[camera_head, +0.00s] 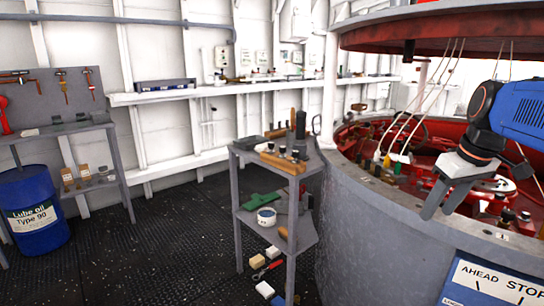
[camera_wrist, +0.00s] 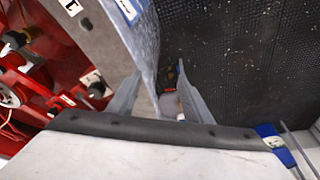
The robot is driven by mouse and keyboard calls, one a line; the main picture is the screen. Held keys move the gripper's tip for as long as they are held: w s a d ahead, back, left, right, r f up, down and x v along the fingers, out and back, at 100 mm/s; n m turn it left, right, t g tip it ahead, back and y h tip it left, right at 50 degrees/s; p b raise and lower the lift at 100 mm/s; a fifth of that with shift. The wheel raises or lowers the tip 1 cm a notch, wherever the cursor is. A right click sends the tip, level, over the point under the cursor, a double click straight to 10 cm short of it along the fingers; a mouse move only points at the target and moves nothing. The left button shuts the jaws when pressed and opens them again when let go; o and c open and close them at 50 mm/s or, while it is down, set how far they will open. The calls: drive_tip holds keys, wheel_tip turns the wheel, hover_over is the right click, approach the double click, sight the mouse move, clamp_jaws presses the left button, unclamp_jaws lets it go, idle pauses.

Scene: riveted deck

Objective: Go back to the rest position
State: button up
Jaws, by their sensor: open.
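My gripper (camera_head: 446,206) is at the right in the head view, above the rim of the grey round housing (camera_head: 375,235). Its grey fingers point down and left, and they are apart with nothing between them. In the wrist view the two fingers of my gripper (camera_wrist: 158,75) stand apart, with the housing's wall and the dark floor beyond them. No object is held. The blue and grey arm comes in from the right edge of the head view.
A grey shelf cart (camera_head: 240,200) with tools stands left of the housing. Red machinery (camera_head: 485,205) fills the housing under a red overhead ring (camera_head: 450,28). A blue oil drum (camera_head: 32,208) stands at far left. Dark riveted floor (camera_head: 165,250) is clear between drum and cart.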

drive_tip(key=s+a+f+m, duration=0.1)
drive_tip(key=s+a+f, duration=0.4)
drive_tip(key=s+f, duration=0.2)
drive_tip(key=s+a+f+m+t, duration=0.1)
drive_tip(key=s+a+f, duration=0.4)
drive_tip(key=s+f, duration=0.3)
drive_tip(key=shift+a+f+m+t+h, duration=0.3)
drive_tip(key=shift+f+m, duration=0.1)
drive_tip(key=shift+c, duration=0.4)
